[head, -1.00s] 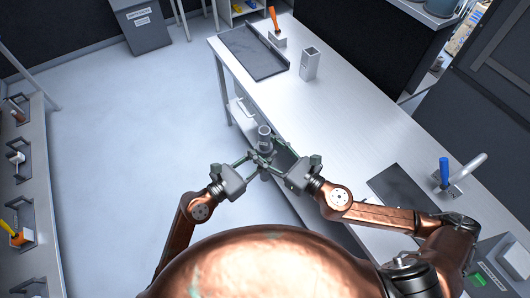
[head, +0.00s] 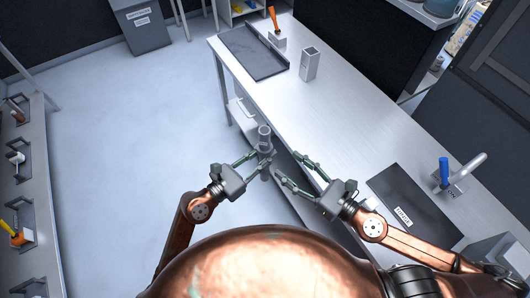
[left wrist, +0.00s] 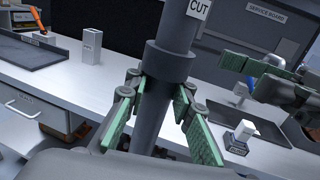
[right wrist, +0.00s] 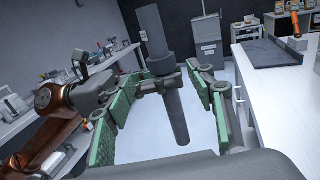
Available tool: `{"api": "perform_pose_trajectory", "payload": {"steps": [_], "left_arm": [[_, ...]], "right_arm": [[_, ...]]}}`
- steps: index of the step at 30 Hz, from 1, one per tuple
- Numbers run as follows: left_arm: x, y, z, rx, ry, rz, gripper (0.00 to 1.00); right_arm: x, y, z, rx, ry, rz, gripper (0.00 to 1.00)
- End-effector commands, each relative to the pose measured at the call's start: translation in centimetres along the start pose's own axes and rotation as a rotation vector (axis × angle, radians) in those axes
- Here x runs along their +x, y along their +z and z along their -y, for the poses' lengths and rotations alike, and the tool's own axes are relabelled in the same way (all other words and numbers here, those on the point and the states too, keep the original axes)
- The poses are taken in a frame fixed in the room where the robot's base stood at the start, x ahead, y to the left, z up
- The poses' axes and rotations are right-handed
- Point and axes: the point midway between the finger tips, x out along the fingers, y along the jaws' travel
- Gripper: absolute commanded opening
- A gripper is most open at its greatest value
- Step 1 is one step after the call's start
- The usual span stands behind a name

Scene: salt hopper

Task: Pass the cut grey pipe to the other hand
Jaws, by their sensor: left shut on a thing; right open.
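The grey pipe (head: 264,134) stands upright in the air beside the bench's left edge. It has a wider collar (left wrist: 170,62) and a white label reading CUT (left wrist: 199,8) in the left wrist view. My left gripper (head: 264,155) is shut on the pipe below the collar. My right gripper (head: 289,166) is open and empty, to the right of the pipe and apart from it. In the right wrist view the pipe (right wrist: 155,40) appears beyond and between my right fingers, with its lower end hanging free.
The long bench (head: 345,120) holds a dark tray (head: 254,52), an orange-handled tool (head: 274,20), a square grey holder (head: 310,64), a dark labelled mat (head: 412,203) and a blue-handled fixture (head: 444,172). A shelf with several items (head: 40,170) is at left. Open floor lies between.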

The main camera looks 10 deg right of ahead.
Motion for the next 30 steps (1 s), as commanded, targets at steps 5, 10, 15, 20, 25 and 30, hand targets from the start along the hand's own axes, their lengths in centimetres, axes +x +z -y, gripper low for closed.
{"api": "perform_pose_trajectory", "payload": {"steps": [5, 10, 15, 20, 25, 30], "left_arm": [[0.0, 0.1, 0.0, 0.0, 0.0, 0.001, 0.0], [0.0, 0.1, 0.0, 0.0, 0.0, 0.001, 0.0], [0.0, 0.1, 0.0, 0.0, 0.0, 0.001, 0.0], [0.0, 0.1, 0.0, 0.0, 0.0, 0.001, 0.0], [0.0, 0.1, 0.0, 0.0, 0.0, 0.001, 0.0], [0.0, 0.1, 0.0, 0.0, 0.0, 0.001, 0.0]], "right_arm": [[-0.9, -0.2, 0.1, 0.0, -0.003, -0.006, 0.5], [-1.1, -1.0, 0.6, 0.026, -0.015, -0.017, 0.5], [-0.6, -5.7, 3.0, 0.197, -0.079, -0.063, 0.5], [-0.3, -13.4, 5.4, 0.473, -0.176, -0.125, 0.5], [-0.5, -22.4, 6.0, 0.782, -0.28, -0.184, 0.5], [-1.0, -31.2, 4.7, 1.091, -0.387, -0.234, 0.5]]}}
